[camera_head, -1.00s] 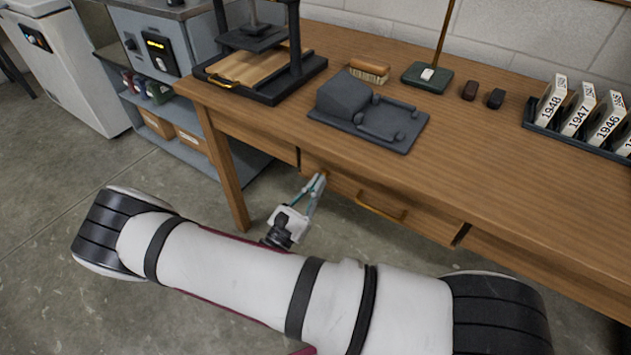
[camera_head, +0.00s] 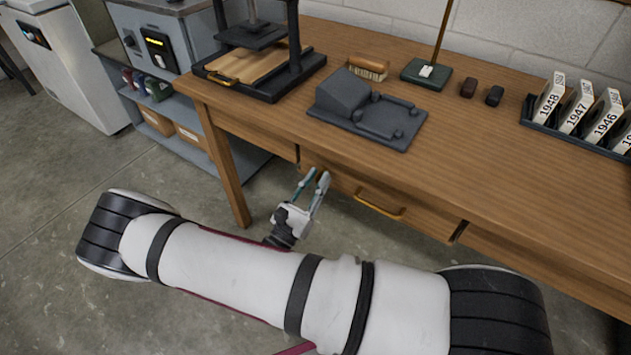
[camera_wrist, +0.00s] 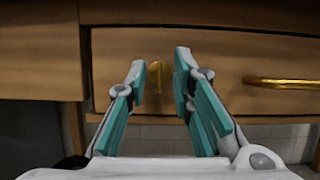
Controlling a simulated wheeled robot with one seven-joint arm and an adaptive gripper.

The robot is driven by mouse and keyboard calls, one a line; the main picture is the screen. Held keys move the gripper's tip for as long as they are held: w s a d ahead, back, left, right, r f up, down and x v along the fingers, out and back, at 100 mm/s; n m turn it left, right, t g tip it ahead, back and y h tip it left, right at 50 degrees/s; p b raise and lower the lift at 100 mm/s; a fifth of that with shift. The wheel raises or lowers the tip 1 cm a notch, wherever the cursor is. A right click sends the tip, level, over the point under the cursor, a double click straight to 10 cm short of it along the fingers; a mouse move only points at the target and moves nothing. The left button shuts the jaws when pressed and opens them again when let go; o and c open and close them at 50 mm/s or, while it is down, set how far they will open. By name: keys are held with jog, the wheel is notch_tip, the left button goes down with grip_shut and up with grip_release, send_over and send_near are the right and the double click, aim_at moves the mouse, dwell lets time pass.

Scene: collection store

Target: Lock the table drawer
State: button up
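The table drawer (camera_head: 428,217) is in the front of the wooden table, and its front also fills the middle of the wrist view (camera_wrist: 225,95). It looks about flush with the table front; I cannot tell if it is fully in. A small brass key (camera_wrist: 155,77) stands upright on the drawer front, left of the brass handle (camera_wrist: 283,82). My gripper (camera_head: 318,178) is in front of the drawer's left part. Its teal-padded fingers (camera_wrist: 160,63) are open, one on each side of the key in the wrist view, with visible gaps. The key is hidden in the head view.
On the wooden tabletop (camera_head: 480,155) are a press (camera_head: 262,90), a dark grey stand (camera_head: 365,118), a brush (camera_head: 368,68) and a rack of year-labelled cards (camera_head: 570,130). A table leg (camera_head: 225,170) stands left of my gripper. The floor in front is clear.

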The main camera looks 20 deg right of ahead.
jog(key=shift+a, duration=0.15)
jog(key=v, duration=1.2)
dwell(0.3)
jog(key=s+d+r+m+g+y, duration=0.2)
jog(key=s+d+r+m+g, duration=0.15)
jog(key=r+m+g, duration=0.55)
jog(key=s+d+r+m+g+y, duration=0.3)
jog(key=d+r+m+g, duration=0.2)
jog(key=r+m+g, duration=0.5)
jog(key=s+r+m+t+y, duration=0.3)
jog(key=s+r+y, duration=0.35)
jog(key=s, duration=0.25)
jog(key=s+r+m+t+y, duration=0.35)
jog(key=s+r+y, duration=0.3)
jog(key=s, duration=0.35)
notch_tip(320, 180, up, 24)
jog(key=t+p, duration=0.3)
jog(key=p, duration=1.9)
jog(key=shift+d+f, duration=0.15)
jog(key=shift+d, duration=0.25)
jog(key=shift+t, duration=0.25)
